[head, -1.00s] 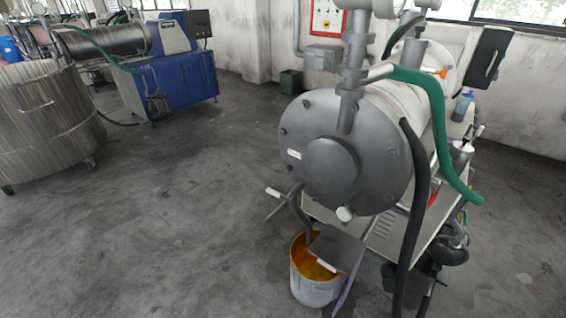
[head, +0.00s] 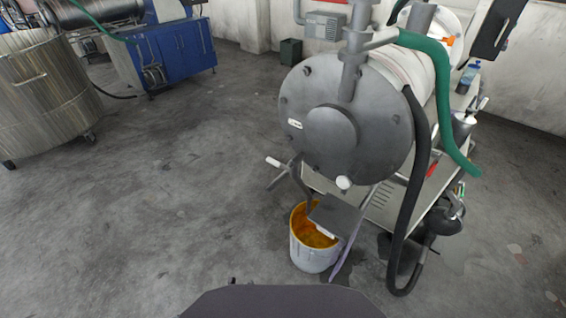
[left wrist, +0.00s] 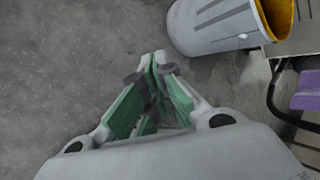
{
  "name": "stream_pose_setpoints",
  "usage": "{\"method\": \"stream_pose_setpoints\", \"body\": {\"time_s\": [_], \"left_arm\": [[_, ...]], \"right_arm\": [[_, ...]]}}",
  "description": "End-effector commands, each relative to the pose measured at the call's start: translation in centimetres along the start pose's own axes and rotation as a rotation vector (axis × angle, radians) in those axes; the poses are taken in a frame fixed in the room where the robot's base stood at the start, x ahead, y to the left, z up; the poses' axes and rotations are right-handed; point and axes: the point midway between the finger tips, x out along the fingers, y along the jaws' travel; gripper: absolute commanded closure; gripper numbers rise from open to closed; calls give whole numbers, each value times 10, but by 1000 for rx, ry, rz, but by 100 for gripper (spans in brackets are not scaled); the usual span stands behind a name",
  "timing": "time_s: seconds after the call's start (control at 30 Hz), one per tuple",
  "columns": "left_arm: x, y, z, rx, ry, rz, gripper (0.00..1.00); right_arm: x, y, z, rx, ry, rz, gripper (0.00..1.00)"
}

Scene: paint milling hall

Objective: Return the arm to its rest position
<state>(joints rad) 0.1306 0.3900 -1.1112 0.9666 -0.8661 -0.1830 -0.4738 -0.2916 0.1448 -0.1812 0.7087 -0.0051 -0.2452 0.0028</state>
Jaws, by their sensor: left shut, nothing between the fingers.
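My left gripper (left wrist: 153,70) shows in the left wrist view, with green pads and grey links. Its fingers are together with nothing between them, above bare floor. In the head view I cannot make out its fingers clearly. A dark, flat shape at the bottom edge there seems to be part of my own body. My right gripper is in neither view.
A mill with a grey round end plate (head: 344,120) stands right of centre. A white bucket (head: 314,256) with orange paint stands below its spout; the bucket also shows near the left gripper (left wrist: 212,28). A steel vat (head: 42,95) stands left. The floor between is clear.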

Motion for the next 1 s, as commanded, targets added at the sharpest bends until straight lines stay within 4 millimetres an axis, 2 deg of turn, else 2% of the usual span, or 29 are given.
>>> {"method": "stream_pose_setpoints", "body": {"time_s": [0.1, 0.3, 0.5, 0.67, 0.77, 1.0], "left_arm": [[3, 17, 27, -257, -44, 40, 100], [5, 44, 67, -686, -129, 84, 100], [-1, 83, 91, -1108, -223, 122, 100], [-11, 120, 94, -1401, -296, 153, 100], [-18, 145, 88, -1553, -340, 175, 100], [-44, 206, 58, -1846, -440, 238, 100]], "right_arm": [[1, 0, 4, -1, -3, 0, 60], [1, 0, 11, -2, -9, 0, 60], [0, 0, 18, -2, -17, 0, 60], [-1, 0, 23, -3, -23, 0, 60], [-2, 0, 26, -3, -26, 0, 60], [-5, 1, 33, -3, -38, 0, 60]]}}
